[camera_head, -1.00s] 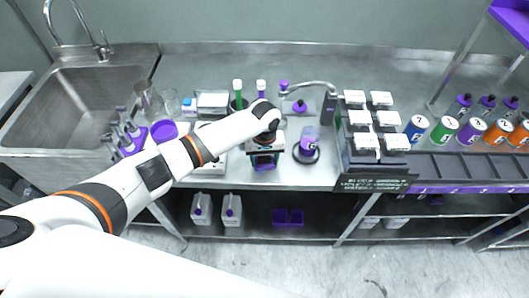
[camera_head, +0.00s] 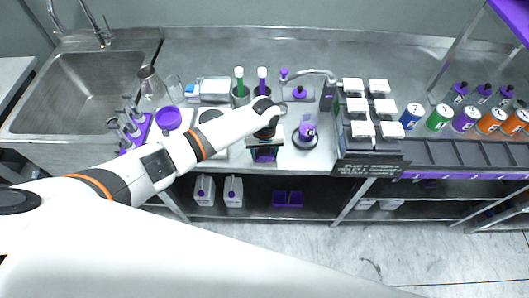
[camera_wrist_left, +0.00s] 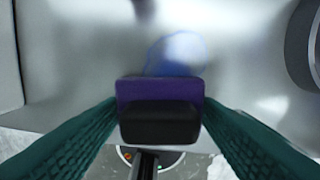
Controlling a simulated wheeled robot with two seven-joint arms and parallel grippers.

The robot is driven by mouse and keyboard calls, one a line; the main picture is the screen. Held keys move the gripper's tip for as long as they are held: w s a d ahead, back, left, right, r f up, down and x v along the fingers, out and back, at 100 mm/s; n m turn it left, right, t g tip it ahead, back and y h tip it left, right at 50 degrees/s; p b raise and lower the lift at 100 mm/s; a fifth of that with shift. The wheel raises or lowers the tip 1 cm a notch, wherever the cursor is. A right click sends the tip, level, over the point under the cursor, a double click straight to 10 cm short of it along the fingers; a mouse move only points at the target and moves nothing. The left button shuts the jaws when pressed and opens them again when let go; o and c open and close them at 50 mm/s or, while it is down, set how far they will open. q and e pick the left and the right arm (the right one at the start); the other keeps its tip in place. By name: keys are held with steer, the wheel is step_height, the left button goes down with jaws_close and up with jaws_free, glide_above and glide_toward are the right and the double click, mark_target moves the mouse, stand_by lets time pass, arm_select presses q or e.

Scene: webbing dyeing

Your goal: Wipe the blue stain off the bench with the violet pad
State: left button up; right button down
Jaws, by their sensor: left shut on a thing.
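My left gripper (camera_head: 264,146) is low over the front part of the steel bench, its arm reaching in from the left. It is shut on the black grip of the violet pad (camera_head: 265,155). In the left wrist view, the violet pad (camera_wrist_left: 160,91) sits between the green fingers, its black grip toward the camera. The blue stain (camera_wrist_left: 178,52) is a pale, blurred blue patch on the bench just beyond the pad's far edge, partly overlapped by it. I cannot pick out the stain in the head view. My right gripper is not in view.
Right of my left gripper, a violet-labelled jar (camera_head: 307,128) stands on a dark round base. Behind stand green and violet tubes (camera_head: 239,82) and a curved-arm device (camera_head: 327,90). A rack with white blocks (camera_head: 366,150) is further right. The bench's front edge (camera_head: 320,172) is close.

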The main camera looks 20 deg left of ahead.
arm_select(q)
steer(key=shift+w+a+b, duration=0.2)
steer(key=shift+w+b, duration=0.1)
steer(key=shift+w, duration=0.4)
steer(key=shift+w+a+b, duration=0.15)
steer(key=shift+w+b, duration=0.1)
steer(key=shift+w, duration=0.4)
steer(key=w+b, duration=0.2)
steer(key=shift+w+a+f, duration=0.2)
steer(key=shift+w+a, duration=0.1)
steer(key=shift+a, duration=0.1)
steer(key=shift+w+r+b, duration=0.1)
steer(key=shift+w+b, duration=0.3)
steer(key=shift+b, duration=0.15)
steer(key=shift+a+r+p, duration=0.1)
steer(key=shift+r+p, duration=0.15)
steer(key=shift+p, duration=0.3)
steer(key=shift+s+p, duration=0.65)
steer(key=shift+p, duration=0.4)
steer(key=shift+s+d+p, duration=0.25)
steer(key=shift+s+p, duration=0.2)
steer(key=shift+p, duration=0.1)
steer(key=shift+s+d+p, duration=0.2)
steer(key=shift+s+p, duration=0.25)
steer(key=shift+p, duration=0.05)
steer(key=shift+s+d+f+p, duration=0.1)
steer(key=shift+s+f+p, duration=0.1)
steer(key=shift+s+p, duration=0.15)
